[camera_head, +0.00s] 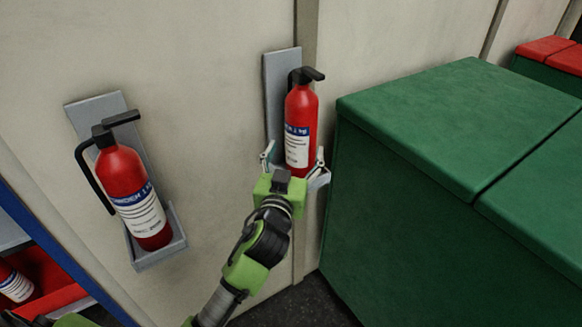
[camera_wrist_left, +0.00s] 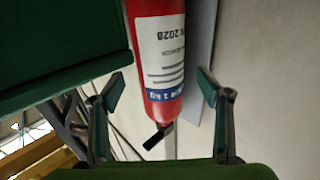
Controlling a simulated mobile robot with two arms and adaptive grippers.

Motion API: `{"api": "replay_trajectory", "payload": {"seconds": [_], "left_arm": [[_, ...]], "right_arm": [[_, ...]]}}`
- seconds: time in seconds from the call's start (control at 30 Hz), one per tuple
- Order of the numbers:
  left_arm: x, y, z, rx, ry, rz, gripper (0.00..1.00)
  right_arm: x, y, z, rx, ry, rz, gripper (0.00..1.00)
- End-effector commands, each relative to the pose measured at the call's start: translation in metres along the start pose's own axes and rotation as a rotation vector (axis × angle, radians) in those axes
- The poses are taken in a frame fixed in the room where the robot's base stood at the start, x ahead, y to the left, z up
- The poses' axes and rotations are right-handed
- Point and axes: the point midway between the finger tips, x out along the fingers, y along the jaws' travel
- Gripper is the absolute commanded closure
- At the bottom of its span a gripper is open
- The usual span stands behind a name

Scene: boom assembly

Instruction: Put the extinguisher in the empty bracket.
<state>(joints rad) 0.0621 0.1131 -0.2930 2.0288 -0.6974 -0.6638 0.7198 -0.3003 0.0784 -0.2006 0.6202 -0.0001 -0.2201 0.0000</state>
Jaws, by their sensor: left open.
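A red extinguisher (camera_head: 300,125) with a black head and a white-blue label stands upright in the right grey wall bracket (camera_head: 282,85). My left gripper (camera_head: 293,160) is in front of its lower part, with one finger on each side. In the left wrist view the extinguisher (camera_wrist_left: 162,60) appears upside down between the open fingers (camera_wrist_left: 160,92), with gaps on both sides. A second red extinguisher (camera_head: 128,190) sits in the left grey bracket (camera_head: 160,258), tilted in the picture. The right bracket's lower part is mostly hidden by my gripper. My right gripper is not in view.
A large green box (camera_head: 400,190) with a lid stands close to the right of the right bracket. Another extinguisher (camera_head: 14,283) lies by a red tray at the lower left, beside a blue post (camera_head: 50,245). The wall between the brackets is clear.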

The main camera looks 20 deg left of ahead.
Motion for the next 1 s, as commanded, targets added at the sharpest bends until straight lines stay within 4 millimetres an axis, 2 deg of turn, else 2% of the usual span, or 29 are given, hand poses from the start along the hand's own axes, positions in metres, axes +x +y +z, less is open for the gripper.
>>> {"api": "replay_trajectory", "payload": {"seconds": [0.1, 0.3, 0.6, 0.7, 0.77, 0.87, 0.9, 0.97, 1.0], "left_arm": [[-0.024, 0.0, 0.002, -0.002, 0.0, 0.001, 0.3], [-0.049, 0.0, 0.001, 0.0, 0.0, 0.001, 0.3], [-0.054, 0.0, 0.0, 0.001, 0.0, 0.0, 0.3], [-0.052, 0.002, 0.011, 0.009, -0.018, 0.005, 0.3], [-0.049, 0.005, 0.032, 0.027, -0.056, 0.016, 0.3], [-0.043, 0.012, 0.1, 0.079, -0.172, 0.048, 0.3], [-0.044, 0.015, 0.137, 0.103, -0.233, 0.064, 0.3], [-0.05, 0.017, 0.197, 0.139, -0.334, 0.093, 0.3], [-0.058, 0.018, 0.238, 0.161, -0.402, 0.114, 0.3]], "right_arm": [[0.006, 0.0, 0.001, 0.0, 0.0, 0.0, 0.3], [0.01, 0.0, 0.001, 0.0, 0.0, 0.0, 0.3], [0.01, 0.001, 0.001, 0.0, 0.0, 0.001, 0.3], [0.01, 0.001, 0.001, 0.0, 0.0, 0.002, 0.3], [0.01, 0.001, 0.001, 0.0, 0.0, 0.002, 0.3], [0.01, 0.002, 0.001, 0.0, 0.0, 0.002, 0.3], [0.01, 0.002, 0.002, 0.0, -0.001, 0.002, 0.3], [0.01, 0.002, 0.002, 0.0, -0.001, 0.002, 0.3], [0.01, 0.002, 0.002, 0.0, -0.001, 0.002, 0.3]]}}
